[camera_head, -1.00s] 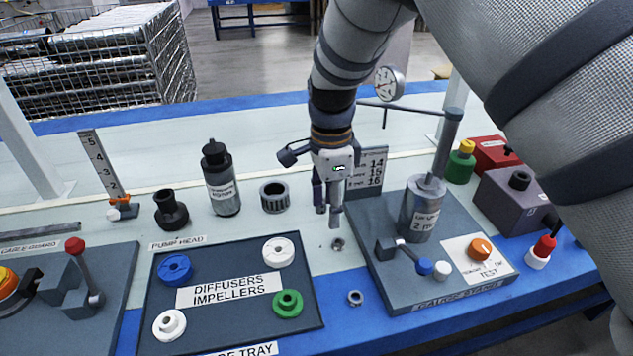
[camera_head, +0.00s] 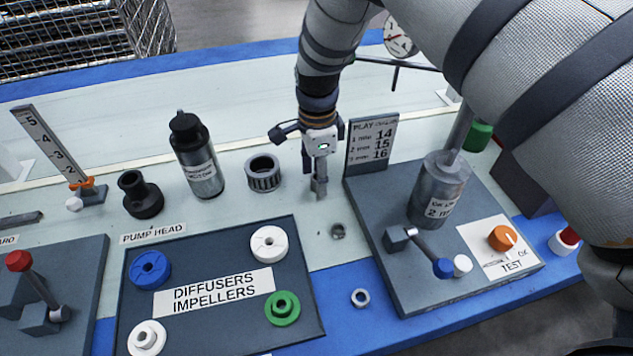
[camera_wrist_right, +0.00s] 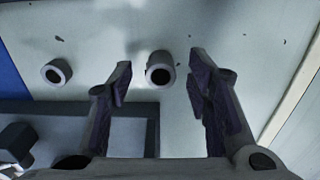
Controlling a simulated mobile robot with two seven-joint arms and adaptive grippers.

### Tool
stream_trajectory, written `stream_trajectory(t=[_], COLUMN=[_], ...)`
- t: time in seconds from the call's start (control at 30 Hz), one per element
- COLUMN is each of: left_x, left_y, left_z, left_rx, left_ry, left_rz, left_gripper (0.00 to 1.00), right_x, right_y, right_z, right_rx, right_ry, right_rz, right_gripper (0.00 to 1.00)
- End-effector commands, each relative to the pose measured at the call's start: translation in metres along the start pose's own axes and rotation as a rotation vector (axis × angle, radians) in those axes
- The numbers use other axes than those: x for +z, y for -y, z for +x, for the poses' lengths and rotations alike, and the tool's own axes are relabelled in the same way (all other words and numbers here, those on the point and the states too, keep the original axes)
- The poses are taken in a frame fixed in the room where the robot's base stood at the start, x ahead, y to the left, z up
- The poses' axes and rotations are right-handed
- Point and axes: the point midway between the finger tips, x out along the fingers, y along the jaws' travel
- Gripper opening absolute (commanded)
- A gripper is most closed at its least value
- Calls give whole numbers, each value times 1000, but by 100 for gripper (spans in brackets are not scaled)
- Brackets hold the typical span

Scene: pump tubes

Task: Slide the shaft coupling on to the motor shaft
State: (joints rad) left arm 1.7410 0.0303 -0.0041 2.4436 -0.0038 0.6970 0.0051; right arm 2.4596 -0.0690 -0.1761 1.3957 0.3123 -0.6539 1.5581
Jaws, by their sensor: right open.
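The motor (camera_head: 197,160) is a black-topped, labelled grey cylinder standing upright on the white tabletop, left of my right gripper (camera_head: 319,190). In the right wrist view my right gripper (camera_wrist_right: 160,78) is open, its two fingers apart. A short grey hollow sleeve (camera_wrist_right: 160,70) shows between the fingertips and looks like the shaft coupling; the fingers do not grip it. In the head view the fingers mostly hide that spot. A second small grey ring (camera_wrist_right: 57,71) lies to its left, and it shows in the head view (camera_head: 338,231) in front of the gripper. My left gripper is out of view.
A dark ribbed ring (camera_head: 263,174) and a black pump head (camera_head: 140,195) stand left of the gripper. The gauge stand (camera_head: 400,275) with its sign (camera_head: 371,143) is close on the right. A parts tray (camera_head: 235,325) and a nut (camera_head: 360,298) are in front.

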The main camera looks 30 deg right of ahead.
Motion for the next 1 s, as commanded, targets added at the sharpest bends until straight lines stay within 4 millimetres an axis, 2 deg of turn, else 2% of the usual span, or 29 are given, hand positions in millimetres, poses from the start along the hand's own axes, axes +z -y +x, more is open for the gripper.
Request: stream_trajectory(t=[0.1, 0.33, 0.5, 0.53, 0.87, 1.0], left_x=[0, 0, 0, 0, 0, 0], left_y=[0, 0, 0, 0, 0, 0], left_z=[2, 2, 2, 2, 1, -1], left_rx=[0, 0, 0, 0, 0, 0], left_ry=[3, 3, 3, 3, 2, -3], left_rz=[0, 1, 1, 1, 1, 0], left_gripper=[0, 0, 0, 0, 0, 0], right_x=[0, 0, 0, 0, 0, 0], right_y=[-1, 0, 0, 0, 0, 1], right_z=[14, 15, 14, 14, 13, -2], right_rx=[1, -1, -1, -1, -1, -5], right_ry=[1, 1, 1, 1, 1, 1], right_rz=[1, 1, 1, 1, 1, 0], right_gripper=[46, 43, 5, 0, 0, 0])
